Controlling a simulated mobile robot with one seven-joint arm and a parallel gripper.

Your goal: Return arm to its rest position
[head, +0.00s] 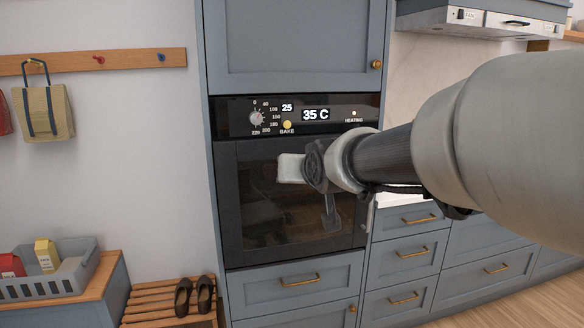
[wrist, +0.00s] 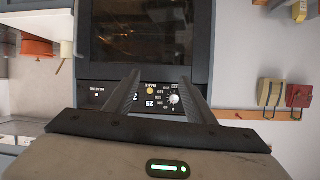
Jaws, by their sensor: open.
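My arm reaches in from the right in the head view, and my gripper (head: 329,208) is in front of the built-in oven (head: 262,190). In the wrist view my gripper (wrist: 160,84) shows two dark fingers standing apart with nothing between them. The oven's control panel (wrist: 120,96) lies beyond the fingertips, upside down in that view. The oven door looks shut, and its dark glass (wrist: 143,32) shows little of the inside. The display (head: 316,114) reads 35 C. My arm hides the right part of the oven; I cannot tell whether the gripper touches it.
A cabinet (head: 290,40) is above the oven and a drawer (head: 293,285) below. More drawers (head: 407,254) stand to the right. A grey crate (head: 45,285) sits on a bench at lower left, beside a slatted rack (head: 165,312) with dark shoes. A bag (head: 44,112) hangs from pegs.

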